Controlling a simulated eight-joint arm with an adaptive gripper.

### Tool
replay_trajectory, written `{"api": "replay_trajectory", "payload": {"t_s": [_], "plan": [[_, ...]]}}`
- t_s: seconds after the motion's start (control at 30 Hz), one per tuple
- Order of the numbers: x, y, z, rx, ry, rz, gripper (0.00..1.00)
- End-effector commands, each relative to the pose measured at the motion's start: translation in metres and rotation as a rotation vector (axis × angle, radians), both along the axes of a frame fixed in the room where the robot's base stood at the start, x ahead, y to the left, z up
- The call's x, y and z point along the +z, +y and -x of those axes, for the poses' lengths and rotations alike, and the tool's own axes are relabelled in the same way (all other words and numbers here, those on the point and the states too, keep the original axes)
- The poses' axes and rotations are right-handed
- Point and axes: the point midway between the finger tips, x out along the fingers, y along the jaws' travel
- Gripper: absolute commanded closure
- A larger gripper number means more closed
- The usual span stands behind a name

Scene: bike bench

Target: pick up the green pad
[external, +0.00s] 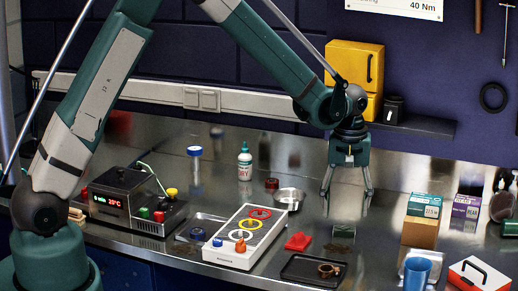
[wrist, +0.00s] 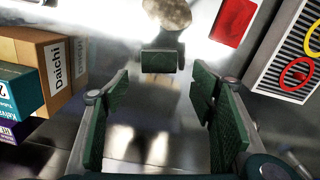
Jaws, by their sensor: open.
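The green pad (external: 343,231) is a small dark green block on the metal bench, right of the red block. In the wrist view the pad (wrist: 162,62) lies flat, roughly centred between the fingers and a little beyond their tips. My gripper (external: 347,192) points down above the bench near the pad, with its fingers spread and nothing between them. In the wrist view the gripper (wrist: 161,88) shows green finger pads on both sides, apart from the green pad.
A red block (external: 298,241) and a white board with coloured rings (external: 236,256) stand left of the pad. A black tray (external: 296,279) is in front. Cardboard (external: 419,233), teal (external: 424,205) and purple (external: 466,207) boxes stand to the right. A metal bowl (external: 289,198) is behind left.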

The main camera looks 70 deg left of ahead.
Motion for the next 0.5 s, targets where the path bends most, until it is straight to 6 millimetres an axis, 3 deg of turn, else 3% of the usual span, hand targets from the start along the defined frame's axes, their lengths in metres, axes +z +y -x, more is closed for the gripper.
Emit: {"api": "replay_trajectory", "payload": {"t_s": [0.5], "plan": [[-0.043, 0.001, -0.002, 0.0, 0.0, 0.0, 0.44]]}}
